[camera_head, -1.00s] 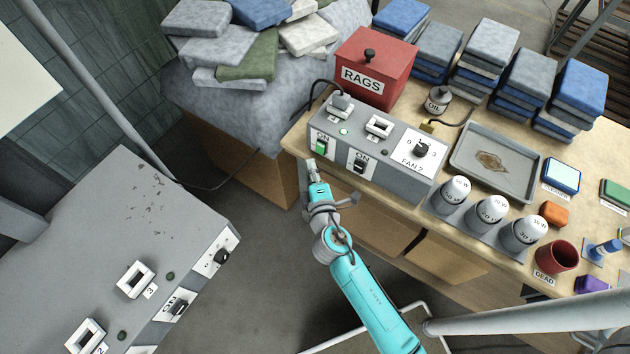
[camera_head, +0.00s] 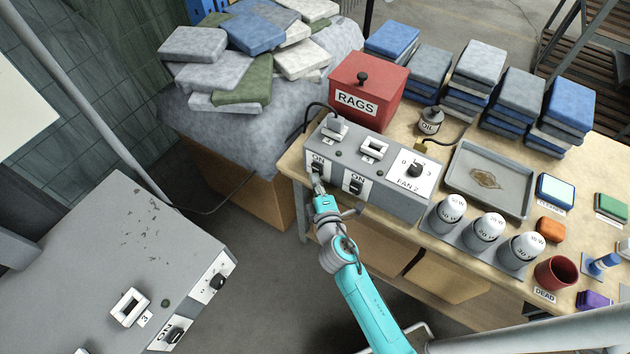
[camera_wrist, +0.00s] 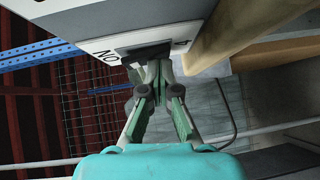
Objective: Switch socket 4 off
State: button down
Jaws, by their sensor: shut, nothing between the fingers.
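A grey socket box (camera_head: 400,203) stands at the bench's front left edge. Its left socket holds a grey plug (camera_head: 335,128) with a black cord; the number beside it is too small to read. Below that socket is a rocker switch (camera_head: 317,168) under an ON label, dark and unlit. The small indicator (camera_head: 338,153) by the socket is dark too. My gripper (camera_head: 318,186) is shut and empty, its tips right at this switch. In the wrist view the closed fingertips (camera_wrist: 153,66) are at the dark switch (camera_wrist: 146,51); I cannot tell whether they touch.
The box also has an empty socket (camera_head: 374,149), a second ON switch (camera_head: 355,186) and a FAN 2 knob (camera_head: 414,170). A red RAGS bin (camera_head: 368,90) stands behind. White-capped canisters (camera_head: 484,228) stand right. Another grey box (camera_head: 110,235) is lower left. Floor between is clear.

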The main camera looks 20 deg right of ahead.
jog(key=s+a+r, duration=0.1)
jog(key=s, duration=1)
jog(key=shift+s+a, duration=0.4)
jog(key=shift+r, duration=0.1)
